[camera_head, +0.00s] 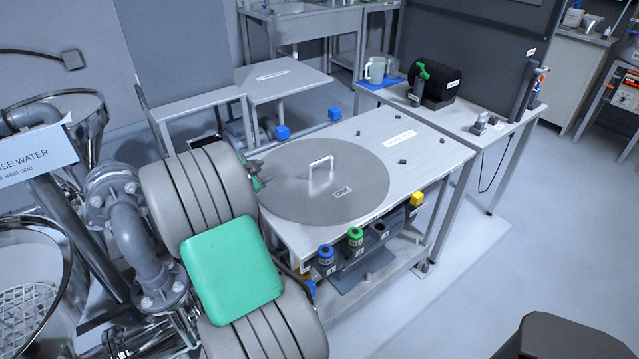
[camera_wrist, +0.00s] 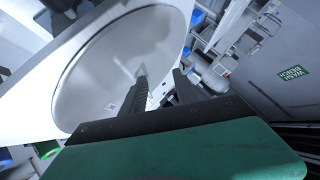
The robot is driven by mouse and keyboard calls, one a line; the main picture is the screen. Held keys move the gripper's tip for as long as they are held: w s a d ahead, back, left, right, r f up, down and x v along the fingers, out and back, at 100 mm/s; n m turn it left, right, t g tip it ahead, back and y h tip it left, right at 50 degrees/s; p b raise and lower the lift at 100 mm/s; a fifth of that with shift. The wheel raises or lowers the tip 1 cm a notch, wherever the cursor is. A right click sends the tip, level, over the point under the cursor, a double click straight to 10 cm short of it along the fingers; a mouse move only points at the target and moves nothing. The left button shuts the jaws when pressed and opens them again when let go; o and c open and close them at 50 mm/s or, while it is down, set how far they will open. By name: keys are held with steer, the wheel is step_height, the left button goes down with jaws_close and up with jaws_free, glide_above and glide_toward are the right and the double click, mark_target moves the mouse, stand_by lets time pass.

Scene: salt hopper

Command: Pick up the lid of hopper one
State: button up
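My gripper (camera_head: 258,172) is at the lid's left rim in the head view, partly hidden behind my arm. In the wrist view the fingers (camera_wrist: 160,82) are spread with a gap between them and nothing visible in it. The lid (camera_wrist: 105,65) fills the left of that view, behind one finger. The handle is not clear there.
Several small dark blocks sit on the table (camera_head: 440,158) right of the lid. Below its front edge is a rack with blue, green and yellow caps (camera_head: 355,236). Pipes and an open metal vessel (camera_head: 35,285) stand left. Floor (camera_head: 480,270) is clear at right.

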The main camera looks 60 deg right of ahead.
mark_target(323, 159)
steer(key=s+d+f+m+g+h, duration=0.1)
steer(key=s+d+m, duration=0.1)
steer(key=s+d, duration=0.1)
steer(key=s+d+f+m+g+h, duration=0.1)
steer(key=s+d+m, duration=0.1)
steer(key=s+d, duration=0.1)
steer(key=s+d+f+m+g+h, duration=0.1)
steer(key=s+d+m, duration=0.1)
steer(key=d, duration=0.3)
steer(key=shift+s+d+f+b, duration=0.25)
steer(key=shift+s+b, duration=0.15)
steer(key=shift+s, duration=0.1)
steer(key=p+x, duration=0.1)
steer(key=x, duration=0.6)
steer(key=shift+s+d+r+p, duration=0.1)
steer(key=shift+s+d+p, duration=0.1)
steer(key=shift+d+p, duration=0.2)
jaws_close()
steer(key=shift+r, duration=0.2)
